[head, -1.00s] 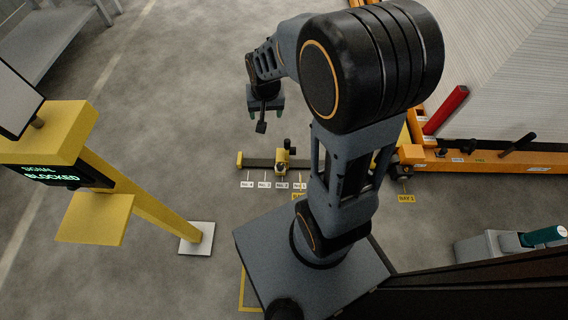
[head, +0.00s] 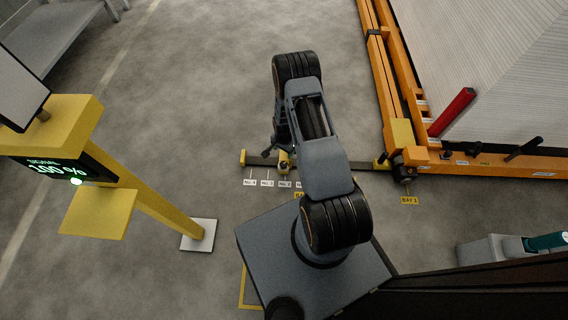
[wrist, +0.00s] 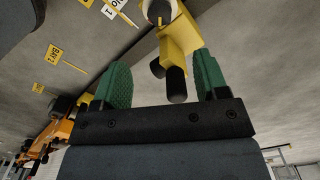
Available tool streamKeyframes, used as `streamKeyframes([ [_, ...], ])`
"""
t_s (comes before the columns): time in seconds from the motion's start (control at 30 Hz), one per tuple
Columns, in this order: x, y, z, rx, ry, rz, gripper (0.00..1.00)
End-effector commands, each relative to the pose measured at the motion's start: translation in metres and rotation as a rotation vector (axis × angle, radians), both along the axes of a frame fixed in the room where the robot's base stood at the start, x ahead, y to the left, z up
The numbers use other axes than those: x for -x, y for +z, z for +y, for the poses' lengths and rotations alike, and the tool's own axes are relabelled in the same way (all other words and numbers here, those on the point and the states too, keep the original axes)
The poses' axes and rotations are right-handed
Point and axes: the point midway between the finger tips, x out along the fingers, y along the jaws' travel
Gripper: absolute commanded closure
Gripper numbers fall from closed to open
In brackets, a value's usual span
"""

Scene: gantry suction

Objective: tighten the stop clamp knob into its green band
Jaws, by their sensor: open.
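The yellow stop clamp (wrist: 182,40) is in the wrist view between my gripper's (wrist: 162,72) two green finger pads. A black knob (wrist: 176,85) on it points toward the palm. A second dark cylinder (wrist: 158,68) sits beside it. My gripper is open; the pads stand on either side of the knob with visible gaps. In the head view the clamp (head: 284,158) sits on the dark rail (head: 356,165), and my arm hides most of my gripper.
Labels No. 1 (wrist: 110,12) and BAY 1 (wrist: 54,54) show in the wrist view. The orange gantry frame (head: 470,168) with a red handle (head: 452,112) stands right. A yellow post (head: 160,212) with a display (head: 62,170) reading SIGNAL 100 % stands left.

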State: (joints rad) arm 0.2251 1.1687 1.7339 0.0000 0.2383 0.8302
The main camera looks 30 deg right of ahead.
Motion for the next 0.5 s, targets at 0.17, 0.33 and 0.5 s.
streamKeyframes([
  [0.17,0.001,-0.04,0.0,-0.001,0.0,0.003,0.33],
  [0.33,0.001,-0.072,0.0,0.0,0.001,0.001,0.33],
  [0.5,0.001,-0.097,0.0,0.0,0.001,0.001,0.33],
])
